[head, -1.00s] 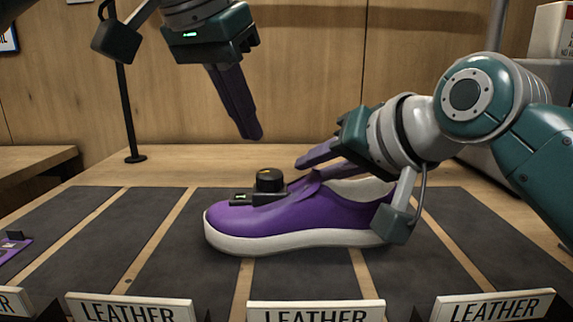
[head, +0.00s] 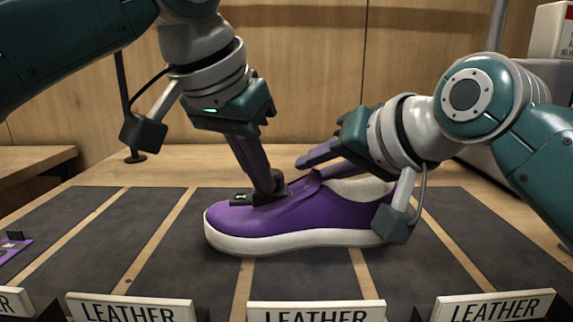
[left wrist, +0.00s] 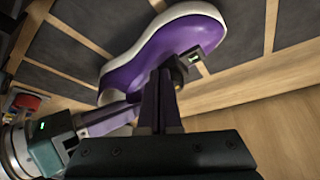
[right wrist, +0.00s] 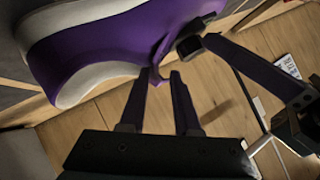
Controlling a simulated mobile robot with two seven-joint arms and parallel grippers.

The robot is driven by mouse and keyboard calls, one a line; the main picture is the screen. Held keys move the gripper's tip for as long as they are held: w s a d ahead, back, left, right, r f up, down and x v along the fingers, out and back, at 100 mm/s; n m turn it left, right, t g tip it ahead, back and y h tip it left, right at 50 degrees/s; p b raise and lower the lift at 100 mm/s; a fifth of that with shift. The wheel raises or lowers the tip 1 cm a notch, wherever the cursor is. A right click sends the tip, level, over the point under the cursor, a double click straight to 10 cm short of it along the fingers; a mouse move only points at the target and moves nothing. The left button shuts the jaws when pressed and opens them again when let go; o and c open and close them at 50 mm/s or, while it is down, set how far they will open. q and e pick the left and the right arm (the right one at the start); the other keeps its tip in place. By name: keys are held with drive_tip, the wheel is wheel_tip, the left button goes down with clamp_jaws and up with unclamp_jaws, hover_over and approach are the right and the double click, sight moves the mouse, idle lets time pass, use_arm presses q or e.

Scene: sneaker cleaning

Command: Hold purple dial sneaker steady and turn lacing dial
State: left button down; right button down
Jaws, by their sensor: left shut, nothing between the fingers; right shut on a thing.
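The purple sneaker (head: 265,224) with a white sole stands upright on dark mats, toe to the left. The black lacing dial (head: 280,181) sits on top of its front and is partly hidden by my left fingers. My left gripper (head: 267,190) points down with its fingertips right at the dial, fingers shut with nothing between them. The left wrist view shows the fingertips beside the dial (left wrist: 178,74); whether they touch is unclear. My right gripper (head: 311,170) is shut on the sneaker's upper near the opening; the right wrist view shows its fingertips (right wrist: 163,76) at a purple flap.
Several white LEATHER signs (head: 130,308) line the front edge. A purple item (head: 12,244) lies at the far left. A black pole (head: 123,100) stands behind on the left.

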use_arm(q)
drive_tip(key=shift+w, duration=0.4)
idle(0.5)
drive_tip(key=shift+w+a, duration=0.15)
drive_tip(key=shift+a, duration=0.1)
drive_tip(key=shift+w+a+r, duration=0.1)
drive_tip(key=shift+w+a, duration=0.05)
drive_tip(key=shift+a, duration=0.2)
drive_tip(key=shift+w+a, duration=0.2)
drive_tip(key=shift+a, duration=0.05)
drive_tip(key=shift+w+a, duration=0.1)
drive_tip(key=shift+w, duration=0.05)
idle(0.3)
idle(0.4)
drive_tip(key=shift+s+a, duration=0.25)
wheel_tip(320, 180, up, 6)
drive_tip(key=shift+s+f, duration=0.1)
